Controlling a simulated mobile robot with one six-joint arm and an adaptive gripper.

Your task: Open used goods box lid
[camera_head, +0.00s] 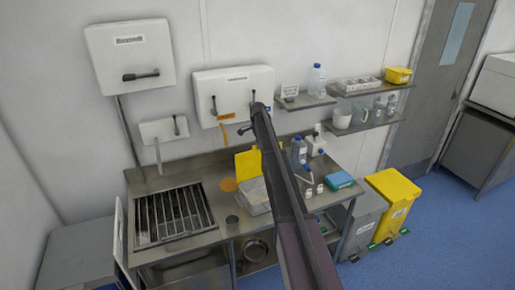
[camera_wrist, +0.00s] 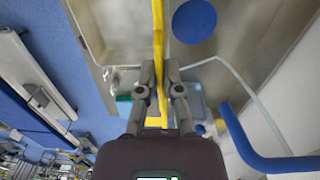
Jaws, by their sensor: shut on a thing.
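The used goods box (camera_head: 257,203) is a pale, see-through box on the steel counter. Its yellow lid (camera_head: 246,163) stands raised, roughly upright, at the back of the box, partly hidden by my arm. In the wrist view the lid (camera_wrist: 158,22) shows edge-on as a thin yellow strip beside the pale box (camera_wrist: 112,30). My gripper (camera_wrist: 159,78) is shut on this lid, one finger on each side. In the head view my arm hides the gripper.
A grated sink (camera_head: 168,214) is left of the box. Bottles (camera_head: 299,152) and a blue pack (camera_head: 339,179) stand to the right. Wall dispensers (camera_head: 234,88) and shelves (camera_head: 362,88) hang above. A yellow-lidded bin (camera_head: 394,190) stands on the floor at the right.

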